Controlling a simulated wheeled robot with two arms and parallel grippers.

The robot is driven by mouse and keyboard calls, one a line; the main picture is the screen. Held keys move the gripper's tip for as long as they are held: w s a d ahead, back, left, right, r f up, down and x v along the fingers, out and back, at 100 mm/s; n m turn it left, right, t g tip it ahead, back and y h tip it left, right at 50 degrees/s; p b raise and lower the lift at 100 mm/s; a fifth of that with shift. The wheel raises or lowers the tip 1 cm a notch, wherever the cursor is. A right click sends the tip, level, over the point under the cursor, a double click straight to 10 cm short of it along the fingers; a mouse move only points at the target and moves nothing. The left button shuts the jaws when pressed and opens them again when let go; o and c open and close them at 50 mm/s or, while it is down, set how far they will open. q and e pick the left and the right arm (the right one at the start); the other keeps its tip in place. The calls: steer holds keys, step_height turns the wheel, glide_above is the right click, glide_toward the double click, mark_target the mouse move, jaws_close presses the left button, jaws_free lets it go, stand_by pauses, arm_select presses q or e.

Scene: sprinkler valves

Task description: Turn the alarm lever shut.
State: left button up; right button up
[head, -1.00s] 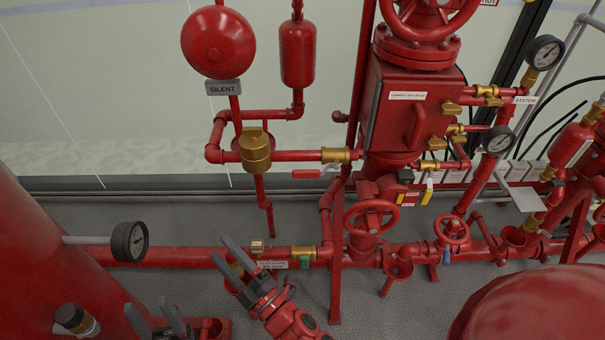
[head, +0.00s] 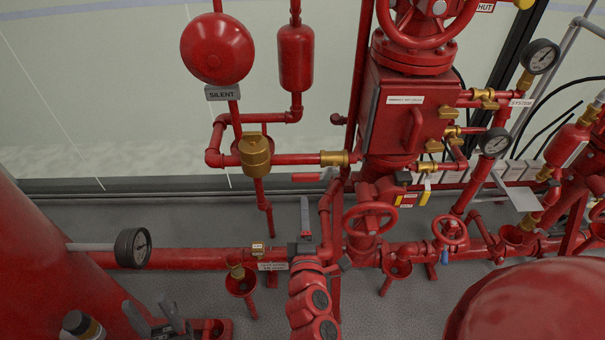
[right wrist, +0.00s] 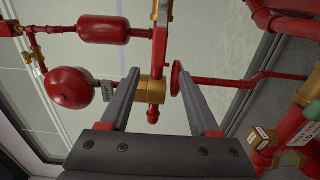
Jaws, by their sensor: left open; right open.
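The red-handled lever (head: 306,177) lies level just under the brass valve (head: 335,158) on the pipe right of the brass fitting (head: 255,152). I take it as the alarm lever. In the head view my right gripper (head: 304,215) points up below it, apart from it. It is seen edge-on with mainly one finger showing. In the right wrist view the gripper (right wrist: 160,70) is open and empty, with a brass fitting (right wrist: 150,91) beyond its fingers. My left gripper (head: 157,312) is open and empty at the lower left.
The red bell (head: 217,48) with its SILENT sign (head: 223,93) is at upper left. A low red pipe (head: 190,257) runs behind my right wrist. A handwheel (head: 369,218) and an upright stand close to the right. A gauge (head: 132,248) is at left.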

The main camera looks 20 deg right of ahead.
mark_target(303, 180)
steer(key=p+x, duration=0.2)
steer(key=x, duration=0.8)
steer(key=shift+w+d, duration=0.1)
steer(key=shift+w, duration=0.3)
steer(key=shift+w+d+p, duration=0.2)
steer(key=shift+w+p, duration=0.1)
steer(key=shift+w, duration=0.4)
steer(key=shift+c, duration=0.3)
jaws_close()
